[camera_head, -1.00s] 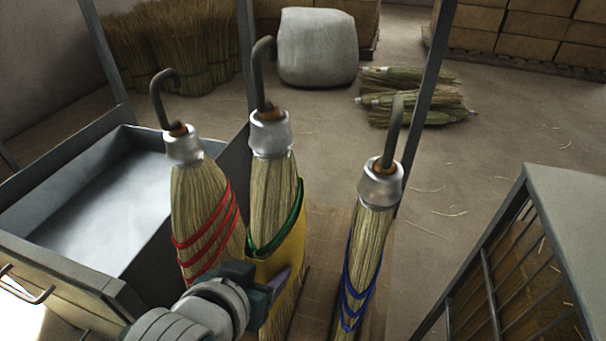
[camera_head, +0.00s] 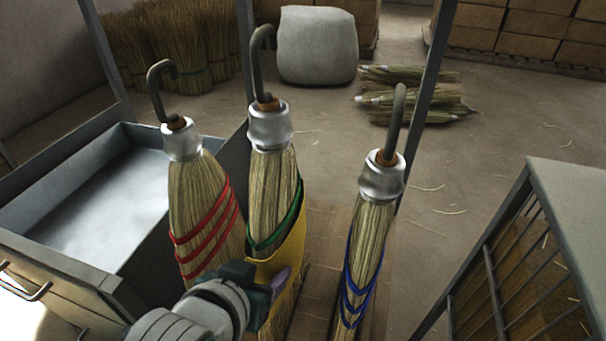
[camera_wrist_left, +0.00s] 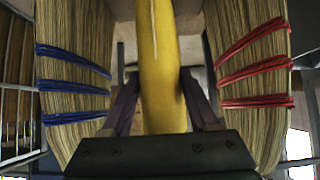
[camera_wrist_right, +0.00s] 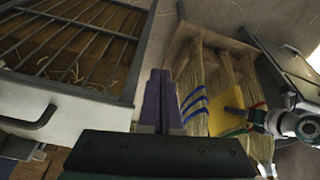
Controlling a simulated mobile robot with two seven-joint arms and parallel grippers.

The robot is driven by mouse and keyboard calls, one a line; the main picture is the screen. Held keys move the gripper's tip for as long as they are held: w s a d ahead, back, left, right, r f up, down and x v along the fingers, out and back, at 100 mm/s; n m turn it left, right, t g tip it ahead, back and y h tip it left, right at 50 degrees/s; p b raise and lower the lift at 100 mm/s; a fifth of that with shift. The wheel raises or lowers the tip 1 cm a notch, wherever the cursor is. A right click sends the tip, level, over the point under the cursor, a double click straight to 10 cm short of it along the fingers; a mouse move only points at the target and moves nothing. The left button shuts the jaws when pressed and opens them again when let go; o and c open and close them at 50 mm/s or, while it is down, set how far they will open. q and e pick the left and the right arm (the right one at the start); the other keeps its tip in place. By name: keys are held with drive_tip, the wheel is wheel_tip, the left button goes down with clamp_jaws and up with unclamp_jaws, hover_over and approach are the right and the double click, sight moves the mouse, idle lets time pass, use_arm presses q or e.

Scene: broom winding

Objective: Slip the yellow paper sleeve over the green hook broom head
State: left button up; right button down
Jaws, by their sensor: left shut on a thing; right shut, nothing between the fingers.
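The green hook broom (camera_head: 272,190) hangs in the middle of the head view, with a green band and a silver cap. The yellow paper sleeve (camera_head: 291,252) lies against its lower head, below the green band, with bristles showing under it. I cannot tell whether it goes all the way around. My left gripper (camera_head: 277,290) is shut on the sleeve; in the left wrist view the sleeve (camera_wrist_left: 160,85) stands between its fingers. My right gripper (camera_wrist_right: 158,100) is shut and empty, apart from the brooms, and shows only in its own wrist view.
A red-banded broom (camera_head: 203,210) hangs close on the left, a blue-banded broom (camera_head: 362,250) on the right. A metal tray (camera_head: 100,200) stands left, a barred cabinet (camera_head: 560,200) right. Dark posts rise behind the brooms. The floor between blue broom and cabinet is clear.

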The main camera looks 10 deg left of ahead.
use_arm(q)
drive_tip(key=shift+f, duration=0.25)
drive_tip(key=o, duration=1.2)
drive_tip(key=shift+c, duration=0.2)
drive_tip(key=shift+s+r, duration=0.25)
drive_tip(key=shift+r, duration=0.05)
drive_tip(key=s+a+r+m+g+p, duration=0.15)
drive_tip(key=s+r+p, duration=0.45)
drive_tip(key=r+p, duration=0.65)
drive_tip(key=s+a+r+g+p, duration=0.25)
drive_tip(key=s+r+p, duration=0.45)
drive_tip(key=r, duration=1)
drive_tip(key=s+a+r+g+p, duration=0.15)
drive_tip(key=s+r+p, duration=0.45)
drive_tip(key=r+p, duration=0.65)
wheel_tip(320, 180, up, 37)
drive_tip(key=p, duration=3.4)
drive_tip(key=shift+w+d+g, duration=0.2)
drive_tip(key=shift+w+g, duration=0.05)
drive_tip(key=shift+g, duration=0.2)
